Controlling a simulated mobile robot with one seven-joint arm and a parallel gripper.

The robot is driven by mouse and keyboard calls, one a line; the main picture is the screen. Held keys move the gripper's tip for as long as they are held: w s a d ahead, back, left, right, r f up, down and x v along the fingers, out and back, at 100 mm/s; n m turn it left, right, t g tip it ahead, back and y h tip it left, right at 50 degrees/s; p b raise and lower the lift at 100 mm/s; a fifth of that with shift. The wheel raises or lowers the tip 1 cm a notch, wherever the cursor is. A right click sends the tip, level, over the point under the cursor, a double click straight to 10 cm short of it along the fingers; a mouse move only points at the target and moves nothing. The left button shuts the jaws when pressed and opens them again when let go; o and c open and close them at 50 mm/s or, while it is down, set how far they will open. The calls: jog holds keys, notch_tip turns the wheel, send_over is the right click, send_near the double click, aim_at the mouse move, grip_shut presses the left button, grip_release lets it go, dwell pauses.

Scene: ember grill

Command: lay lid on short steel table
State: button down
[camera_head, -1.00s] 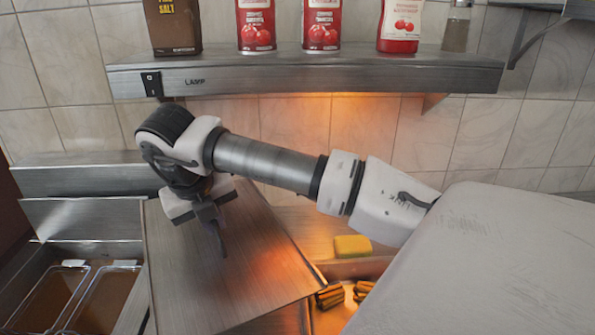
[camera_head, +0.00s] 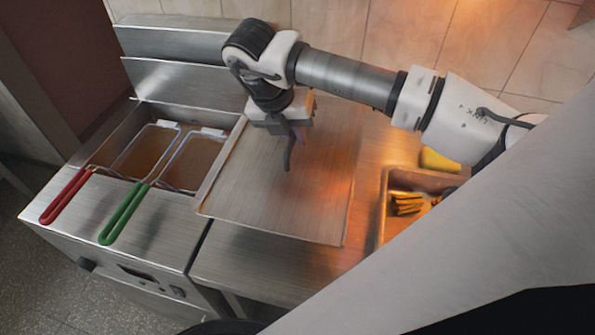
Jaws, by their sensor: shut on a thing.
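The lid (camera_head: 265,205) is a flat, square brushed-steel sheet with a thin rim. It is over the short steel table (camera_head: 250,265), just right of the fryer. My gripper (camera_head: 290,150) points down at the middle of the lid and is shut on it, at a dark curved part that looks like its handle. The lid looks roughly level. I cannot tell whether its underside touches the table or hangs a little above it. The lid hides much of the tabletop, while the table's front strip shows bare.
The fryer (camera_head: 120,225) on the left has two baskets with a red handle (camera_head: 65,196) and a green handle (camera_head: 124,214). A steel pan (camera_head: 383,210) with brown fried pieces lies close to the lid's right. A yellow block (camera_head: 438,160) is behind the pan.

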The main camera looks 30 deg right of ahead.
aim_at(277, 158)
notch_tip(277, 158, down, 11)
jog(key=b, duration=0.2)
jog(key=shift+r+b, duration=0.15)
jog(key=shift+b, duration=0.2)
jog(key=shift+b, duration=0.3)
jog(key=c, duration=1.5)
grip_release()
jog(key=shift+r+p, duration=0.1)
jog(key=shift+p, duration=0.3)
jog(key=b+v, duration=0.2)
jog(key=v, duration=0.9)
jog(key=shift+a+r+b, duration=0.2)
jog(key=shift+r+b, duration=0.15)
jog(key=shift+b, duration=0.05)
